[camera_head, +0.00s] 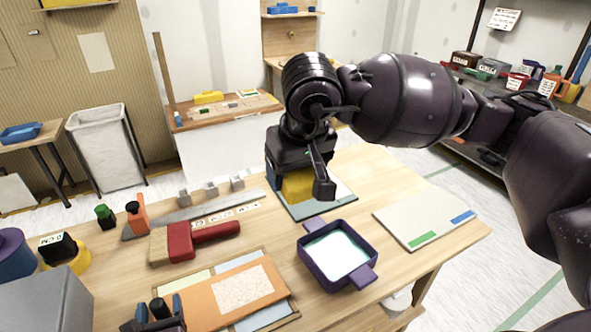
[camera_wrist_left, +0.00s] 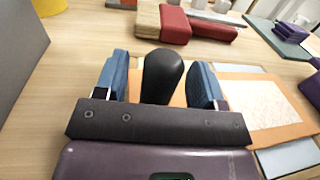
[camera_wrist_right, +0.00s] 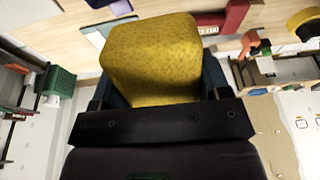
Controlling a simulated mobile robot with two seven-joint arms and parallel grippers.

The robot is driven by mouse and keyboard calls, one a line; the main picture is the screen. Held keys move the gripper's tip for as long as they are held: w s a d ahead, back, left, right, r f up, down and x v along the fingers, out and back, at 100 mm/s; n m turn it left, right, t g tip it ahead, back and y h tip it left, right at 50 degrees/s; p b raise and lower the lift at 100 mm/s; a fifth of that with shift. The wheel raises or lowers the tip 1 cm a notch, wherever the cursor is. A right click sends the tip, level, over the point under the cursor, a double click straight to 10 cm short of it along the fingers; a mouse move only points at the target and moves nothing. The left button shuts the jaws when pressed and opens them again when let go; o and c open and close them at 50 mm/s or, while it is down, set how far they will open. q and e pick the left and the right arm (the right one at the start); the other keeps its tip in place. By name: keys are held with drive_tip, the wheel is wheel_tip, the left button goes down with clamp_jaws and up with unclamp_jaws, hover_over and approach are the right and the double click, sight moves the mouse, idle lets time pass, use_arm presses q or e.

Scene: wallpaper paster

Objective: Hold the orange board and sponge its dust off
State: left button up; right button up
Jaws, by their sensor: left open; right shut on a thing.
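The orange board (camera_head: 203,302) lies at the front of the table in a shallow tray (camera_head: 268,254), with a pale speckled dust patch (camera_head: 244,287) on it. A black knob (camera_wrist_left: 162,75) stands at the board's left end. My left gripper (camera_head: 157,314) is open, its blue-padded fingers on either side of the knob with gaps showing. My right gripper (camera_head: 299,182) is shut on the yellow sponge (camera_wrist_right: 155,60) and holds it above a dark-edged mat (camera_head: 318,209). The sponge is partly hidden by the fingers in the head view.
A purple two-handled tray (camera_head: 308,268) with pale contents stands right of the board. A red-handled brush (camera_head: 200,235) lies behind the board. A white board (camera_head: 425,215) lies at right. A grey box (camera_head: 42,300) stands at front left, near my left gripper.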

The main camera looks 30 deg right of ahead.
idle(0.7)
use_arm(q)
drive_tip(key=shift+w+d, duration=0.1)
drive_tip(key=shift+w, duration=0.75)
clamp_jaws()
drive_tip(key=shift+f, duration=0.1)
idle(0.6)
